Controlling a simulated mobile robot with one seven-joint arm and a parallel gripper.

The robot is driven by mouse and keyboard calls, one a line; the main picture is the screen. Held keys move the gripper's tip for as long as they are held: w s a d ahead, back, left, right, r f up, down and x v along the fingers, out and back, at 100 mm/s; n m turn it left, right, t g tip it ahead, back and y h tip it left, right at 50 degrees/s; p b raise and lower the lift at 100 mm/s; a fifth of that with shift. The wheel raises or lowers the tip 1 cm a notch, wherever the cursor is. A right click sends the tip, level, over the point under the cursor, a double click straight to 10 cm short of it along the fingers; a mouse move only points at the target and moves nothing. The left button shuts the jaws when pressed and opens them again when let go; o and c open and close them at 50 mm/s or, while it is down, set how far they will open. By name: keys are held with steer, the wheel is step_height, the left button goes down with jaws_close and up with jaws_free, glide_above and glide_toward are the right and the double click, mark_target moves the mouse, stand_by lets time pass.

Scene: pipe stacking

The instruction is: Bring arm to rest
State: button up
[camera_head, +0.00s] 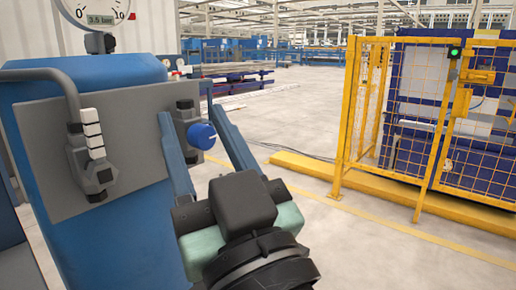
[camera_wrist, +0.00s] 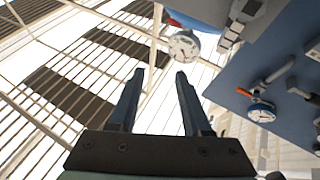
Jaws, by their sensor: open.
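My gripper (camera_head: 190,110) stands in front of the blue machine (camera_head: 130,245), with its two blue-grey fingers spread and pointing up and away. In the wrist view my gripper (camera_wrist: 159,74) shows the same fingers apart with nothing between them, against the bright roof. In the head view a round blue knob (camera_head: 201,135) on the machine's grey panel (camera_head: 135,130) appears between the fingers. I cannot tell how far behind them it is.
A white dial gauge (camera_head: 95,12) tops the machine, and a grey fitting (camera_head: 92,150) is on its panel. In the wrist view, gauges (camera_wrist: 184,47) (camera_wrist: 261,110) show at upper right. A yellow mesh fence (camera_head: 400,110) stands right. Open floor (camera_head: 350,245) lies between.

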steer(key=s+d+r+m+t+h+p, duration=0.1)
steer(key=s+d+r+m+t+h, duration=0.1)
steer(key=d+r+m+t+h, duration=0.3)
steer(key=s+d+r+m+t+h, duration=0.1)
steer(key=s+r+t+h, duration=0.15)
steer(key=r+h, duration=0.4)
step_height(320, 180, up, 37)
steer(key=p, duration=3.7)
steer(key=shift+g, duration=0.35)
steer(key=shift+f+y, duration=0.1)
steer(key=shift+y, duration=0.15)
stand_by(1.0)
